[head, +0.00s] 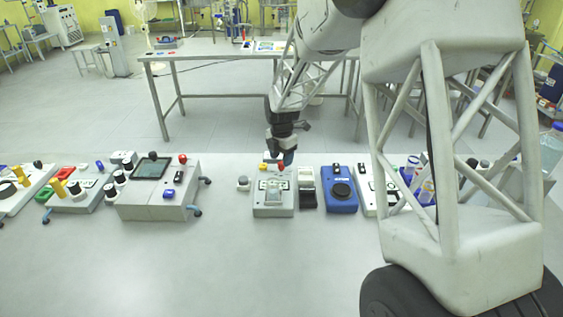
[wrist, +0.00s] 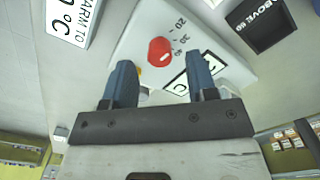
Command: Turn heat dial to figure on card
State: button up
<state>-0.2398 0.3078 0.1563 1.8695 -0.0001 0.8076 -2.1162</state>
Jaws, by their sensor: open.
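The heat dial is a red knob (wrist: 160,50) on a white panel (wrist: 140,32), with 20, 30 and 40 printed beside it. In the head view the red knob (head: 281,167) shows on a small white box (head: 273,210). A white card (wrist: 70,20) reading "ARM TO" and "°C" is at the wrist view's upper left; its figure is cut off by the frame edge. My gripper (wrist: 161,70) is open and empty, with the red knob between and beyond its blue fingertips. In the head view my gripper (head: 286,158) is just above the box's far end, apparently not touching the knob.
A black "ABOVE 60" label (wrist: 262,22) is near the panel. A blue device (head: 340,198) stands right of the white box, and a console with a dark screen (head: 152,168) stands left. The bench front (head: 250,265) is clear.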

jog(key=shift+f, duration=1.1)
jog(key=c, duration=0.9)
